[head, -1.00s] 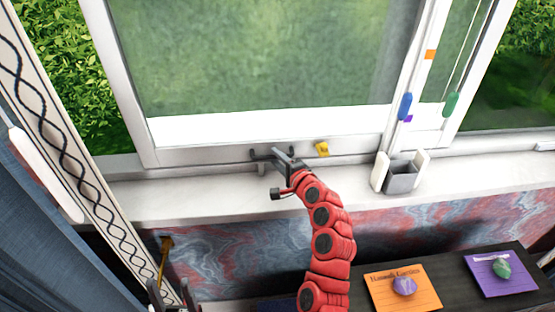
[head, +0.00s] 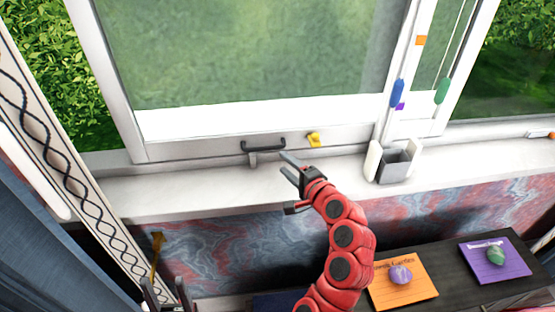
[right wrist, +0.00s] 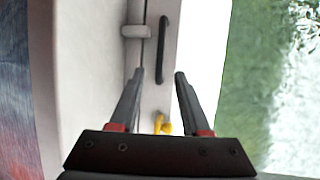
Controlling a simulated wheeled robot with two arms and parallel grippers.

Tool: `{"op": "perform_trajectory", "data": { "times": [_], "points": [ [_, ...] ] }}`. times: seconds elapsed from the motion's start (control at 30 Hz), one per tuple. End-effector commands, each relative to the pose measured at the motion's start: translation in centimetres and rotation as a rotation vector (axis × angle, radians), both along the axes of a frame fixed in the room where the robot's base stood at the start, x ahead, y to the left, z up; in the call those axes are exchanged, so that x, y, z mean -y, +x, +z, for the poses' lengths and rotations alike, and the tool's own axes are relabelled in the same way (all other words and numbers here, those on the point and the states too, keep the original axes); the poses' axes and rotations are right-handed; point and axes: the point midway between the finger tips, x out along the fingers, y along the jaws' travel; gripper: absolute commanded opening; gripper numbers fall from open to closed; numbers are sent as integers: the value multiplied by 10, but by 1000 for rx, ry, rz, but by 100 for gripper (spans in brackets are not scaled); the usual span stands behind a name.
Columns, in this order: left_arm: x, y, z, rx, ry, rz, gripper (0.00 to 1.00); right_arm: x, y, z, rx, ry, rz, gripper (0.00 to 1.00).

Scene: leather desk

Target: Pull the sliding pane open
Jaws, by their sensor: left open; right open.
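The sliding pane (head: 200,146) is a large white-framed window with greenish glass. A dark bar handle (head: 263,145) sits on its bottom rail. Beside the handle is a small yellow latch (head: 313,139). My right gripper (head: 286,164) is open and empty, below and right of the handle, over the sill. In the right wrist view, the handle (right wrist: 163,50) stands ahead of the open fingers (right wrist: 160,86), apart from them, and the yellow latch (right wrist: 160,124) shows between the finger bases. My left gripper (head: 166,288) is open at the bottom left edge, well away from the window.
A dark shelf holds orange (head: 408,268) and purple (head: 497,257) cards with stones.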

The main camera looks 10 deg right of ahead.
Motion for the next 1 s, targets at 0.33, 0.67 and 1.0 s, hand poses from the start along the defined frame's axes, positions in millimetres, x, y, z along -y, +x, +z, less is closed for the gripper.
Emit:
{"op": "perform_trajectory", "data": {
  "times": [0.33, 0.67, 1.0],
  "points": [
    [0, 0, 37, 0, 0, 0, 58, 27, -58, 18, -4, -5, -5, 47],
    [0, 0, 49, 0, 0, 0, 58, 30, -71, 15, 0, -1, 1, 47],
    [0, 0, 48, 0, 0, 0, 58, 30, -71, 14, 1, 0, 0, 47]
  ]
}}
